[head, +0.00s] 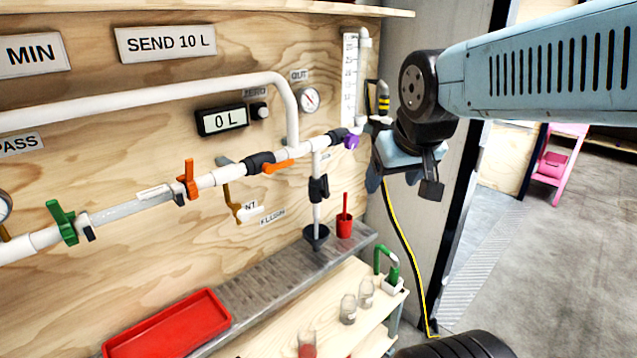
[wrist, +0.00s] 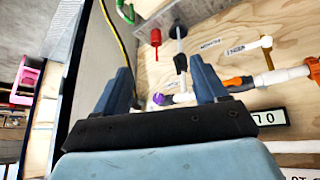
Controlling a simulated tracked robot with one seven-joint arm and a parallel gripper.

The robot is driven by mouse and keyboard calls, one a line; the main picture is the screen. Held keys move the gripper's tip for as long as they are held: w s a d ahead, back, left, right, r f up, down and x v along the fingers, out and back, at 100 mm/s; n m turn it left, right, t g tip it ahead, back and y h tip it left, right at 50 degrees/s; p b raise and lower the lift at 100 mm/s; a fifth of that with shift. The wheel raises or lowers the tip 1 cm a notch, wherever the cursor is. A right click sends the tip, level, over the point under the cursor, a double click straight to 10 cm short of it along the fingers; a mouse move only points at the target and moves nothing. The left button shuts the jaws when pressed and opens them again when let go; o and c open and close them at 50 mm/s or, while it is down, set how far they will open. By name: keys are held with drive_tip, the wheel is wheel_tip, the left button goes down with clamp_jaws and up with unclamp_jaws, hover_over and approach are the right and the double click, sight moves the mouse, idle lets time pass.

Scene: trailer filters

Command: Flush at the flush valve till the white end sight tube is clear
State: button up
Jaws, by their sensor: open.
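The flush branch (head: 317,165) is a white pipe dropping from the main line above a black funnel (head: 316,236), near the FLUSH label. Its black valve body (head: 318,188) also shows in the wrist view (wrist: 181,63). A clear tube section (head: 130,209) lies between a green-handled valve (head: 62,220) and an orange-handled valve (head: 188,179); I cannot tell if it is the white end sight tube. My gripper (head: 402,186) is open and empty, right of the branch and apart from it. In the wrist view a purple knob (wrist: 158,99) shows between the fingers (wrist: 160,72).
The display (head: 222,120) reads 0 L. A gauge (head: 309,100) hangs above the line. A red tray (head: 168,325), glass jars (head: 348,308) and a red cup (head: 344,228) stand below. A yellow-black cable (head: 398,225) runs down the side wall. Open floor lies right.

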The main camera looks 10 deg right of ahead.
sight(327, 181)
drive_tip(key=w+d+f, duration=0.1)
drive_tip(key=w, duration=0.2)
drive_tip(key=w+d+t+h, duration=0.1)
drive_tip(key=w+d, duration=0.1)
drive_tip(key=w, duration=0.2)
drive_tip(key=w+d+f+n+t, duration=0.1)
drive_tip(key=w, duration=0.3)
drive_tip(key=shift+w+d+f, duration=0.15)
drive_tip(key=shift+d+f, duration=0.05)
drive_tip(key=shift+f, duration=0.1)
drive_tip(key=c, duration=0.4)
drive_tip(key=w+d+f+n+t+y, duration=0.1)
drive_tip(key=w+f+n+t+y, duration=0.15)
drive_tip(key=w+f, duration=0.35)
drive_tip(key=w+d+f+n+t+y, duration=0.1)
drive_tip(key=w+f+n+t, duration=0.2)
drive_tip(key=w, duration=0.6)
drive_tip(key=shift+c, duration=0.2)
wheel_tip(327, 181, down, 8)
drive_tip(key=a+t+y, duration=0.2)
drive_tip(key=y, duration=0.5)
drive_tip(key=shift+n, duration=0.45)
drive_tip(key=x, duration=1.2)
drive_tip(key=shift+w+a, duration=0.25)
drive_tip(key=shift+w, duration=0.05)
drive_tip(key=shift+c, duration=0.4)
clamp_jaws()
